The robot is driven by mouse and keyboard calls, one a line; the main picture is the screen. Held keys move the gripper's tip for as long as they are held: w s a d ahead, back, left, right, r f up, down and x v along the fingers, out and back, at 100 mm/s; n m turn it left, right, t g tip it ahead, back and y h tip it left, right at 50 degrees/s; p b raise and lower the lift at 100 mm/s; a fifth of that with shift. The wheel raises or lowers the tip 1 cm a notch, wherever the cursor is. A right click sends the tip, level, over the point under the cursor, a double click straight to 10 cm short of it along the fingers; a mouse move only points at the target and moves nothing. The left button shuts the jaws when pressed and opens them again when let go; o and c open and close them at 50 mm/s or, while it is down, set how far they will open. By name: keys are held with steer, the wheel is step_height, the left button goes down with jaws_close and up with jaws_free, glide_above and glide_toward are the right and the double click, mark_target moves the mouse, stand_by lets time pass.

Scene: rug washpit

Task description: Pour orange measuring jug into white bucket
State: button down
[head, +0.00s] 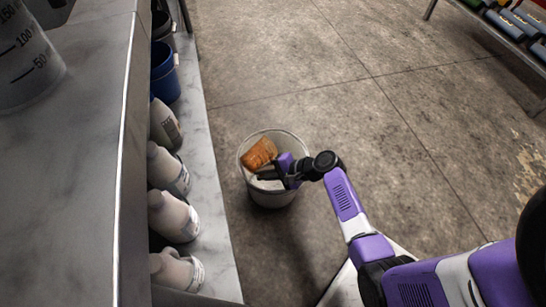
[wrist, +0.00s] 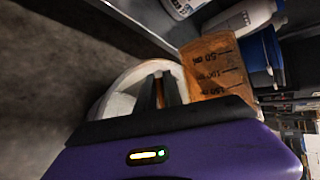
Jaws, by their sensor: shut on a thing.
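The orange measuring jug (head: 260,153) is see-through with dark graduation marks. My gripper (head: 283,172) is shut on it and holds it over the mouth of the white bucket (head: 272,198). In the head view the jug lies within the bucket's rim outline and looks tilted. The wrist view shows the jug (wrist: 215,66) to the right of my gripper's fingers (wrist: 160,92), with the pale bucket rim (wrist: 118,92) behind them. The grip point is partly hidden. I cannot see any liquid stream.
A grey shelf unit (head: 90,170) stands at the left, with several white bottles (head: 172,215) and a blue bucket (head: 165,80) on its lower level. A large measuring vessel (head: 25,60) stands on top.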

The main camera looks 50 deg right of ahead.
steer(key=shift+f, duration=0.45)
steer(key=shift+d+f+n+g+h, duration=0.15)
steer(key=shift+n+g+h, duration=0.15)
steer(key=shift+n+h, duration=0.5)
steer(key=r+p, duration=0.1)
steer(key=p, duration=0.1)
steer(key=a+r+h+p, duration=0.1)
steer(key=shift+h+p, duration=0.3)
steer(key=shift+p, duration=0.05)
steer(key=shift+d+f+n+h, duration=0.2)
steer(key=shift+f+n+h, duration=0.2)
steer(key=shift+f, duration=0.05)
steer(key=shift+d+f+n+h+p, duration=0.55)
steer(key=shift+h+p, duration=0.1)
steer(key=shift+h, duration=0.25)
steer(key=d+r+h+p, duration=0.1)
steer(key=p, duration=0.1)
steer(key=shift+s+r+n+g+p, duration=0.1)
steer(key=shift+n+g+p, duration=0.15)
steer(key=shift+g+p, duration=0.1)
steer(key=shift+d+f+h, duration=0.15)
steer(key=shift+f+h, duration=0.25)
steer(key=shift+h, duration=0.2)
steer(key=shift+d+f+n, duration=0.1)
steer(key=shift+n, duration=0.2)
